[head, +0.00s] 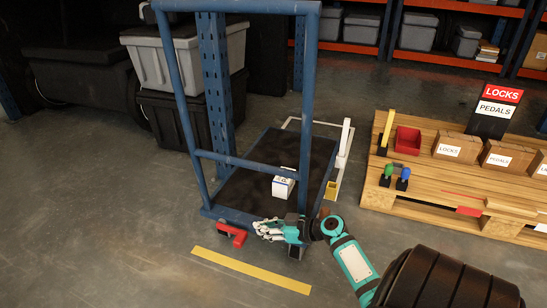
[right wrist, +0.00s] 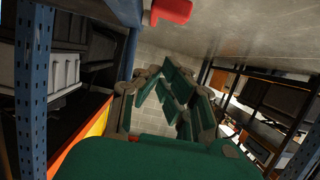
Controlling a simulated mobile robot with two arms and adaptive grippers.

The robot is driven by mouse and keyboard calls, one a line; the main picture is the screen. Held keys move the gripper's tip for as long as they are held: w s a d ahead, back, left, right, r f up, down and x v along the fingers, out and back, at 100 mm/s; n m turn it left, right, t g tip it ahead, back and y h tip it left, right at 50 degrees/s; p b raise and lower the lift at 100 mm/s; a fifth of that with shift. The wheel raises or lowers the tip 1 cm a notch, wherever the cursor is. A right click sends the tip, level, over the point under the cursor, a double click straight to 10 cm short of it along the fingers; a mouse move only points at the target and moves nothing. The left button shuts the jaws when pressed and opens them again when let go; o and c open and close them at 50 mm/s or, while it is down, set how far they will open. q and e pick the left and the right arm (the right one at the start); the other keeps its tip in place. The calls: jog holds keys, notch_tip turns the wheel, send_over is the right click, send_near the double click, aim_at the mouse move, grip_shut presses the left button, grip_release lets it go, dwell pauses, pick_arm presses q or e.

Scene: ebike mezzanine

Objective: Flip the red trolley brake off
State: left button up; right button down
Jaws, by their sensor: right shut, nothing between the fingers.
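The red trolley brake (head: 233,235) is a small red pedal at the low front edge of the blue trolley (head: 233,160). It also shows at the top edge of the right wrist view (right wrist: 171,11), partly cut off. My right gripper (head: 260,230) is just right of the brake in the head view, low by the trolley's front edge. Its dark green fingers also show in the right wrist view (right wrist: 170,88). It is shut and empty, and appears apart from the brake. My left gripper is not in view.
A white box (head: 283,185) stands on the trolley deck. A yellow floor strip (head: 250,270) lies in front. A wooden pallet (head: 375,196) with cartons and a red bin (head: 407,141) stands right. Grey floor is clear at the left front.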

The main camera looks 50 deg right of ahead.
jog(key=shift+p+v, duration=0.3)
jog(key=shift+v, duration=1.2)
jog(key=shift+f, duration=0.1)
